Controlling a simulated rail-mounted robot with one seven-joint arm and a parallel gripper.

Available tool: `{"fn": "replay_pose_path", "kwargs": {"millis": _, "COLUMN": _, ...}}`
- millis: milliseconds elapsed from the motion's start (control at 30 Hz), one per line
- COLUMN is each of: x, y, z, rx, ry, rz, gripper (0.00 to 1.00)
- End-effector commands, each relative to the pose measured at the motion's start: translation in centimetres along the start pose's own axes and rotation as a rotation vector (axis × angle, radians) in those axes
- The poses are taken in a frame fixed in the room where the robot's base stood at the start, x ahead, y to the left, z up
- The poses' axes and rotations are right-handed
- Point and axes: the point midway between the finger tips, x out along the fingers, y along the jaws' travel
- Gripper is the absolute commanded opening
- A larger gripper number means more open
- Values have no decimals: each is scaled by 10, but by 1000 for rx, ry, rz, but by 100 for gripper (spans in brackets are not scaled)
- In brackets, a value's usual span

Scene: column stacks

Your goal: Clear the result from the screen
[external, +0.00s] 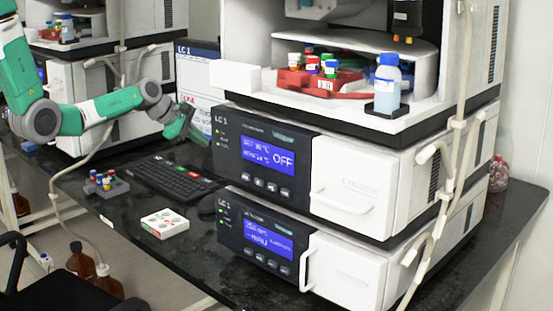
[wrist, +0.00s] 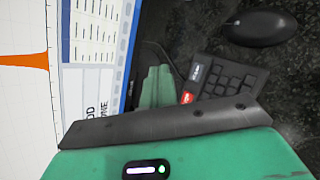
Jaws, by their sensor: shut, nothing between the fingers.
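The screen (external: 198,68) stands behind the keyboard, partly hidden by my arm and the instrument stack; its header reads LC 1. In the wrist view the screen (wrist: 92,50) fills the left side, turned sideways, with an orange peak on a white plot and a table of rows. The black keyboard (external: 168,181) lies on the bench in front of it; in the wrist view the keyboard (wrist: 232,84) shows a red key (wrist: 186,97) beside the fingers. My gripper (external: 203,138) is shut and empty, between the screen and the keyboard; its green fingers also show in the wrist view (wrist: 158,84).
A black mouse (wrist: 260,27) lies right of the keyboard. A white tray (external: 164,223) and a grey vial rack (external: 106,185) sit near the bench's front. The white instrument stack (external: 362,180) stands close on the right. A hose crosses the bench at left.

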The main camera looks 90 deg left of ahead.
Motion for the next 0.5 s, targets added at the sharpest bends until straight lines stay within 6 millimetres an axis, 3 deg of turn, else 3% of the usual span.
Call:
{"fn": "replay_pose_path", "kwargs": {"millis": 267, "x": 5, "y": -3, "z": -3, "rx": 3, "ry": 0, "rz": 2, "gripper": 0}}
{"fn": "replay_pose_path", "kwargs": {"millis": 500, "x": 24, "y": -16, "z": -16, "rx": 4, "ry": -1, "rz": 2, "gripper": 0}}
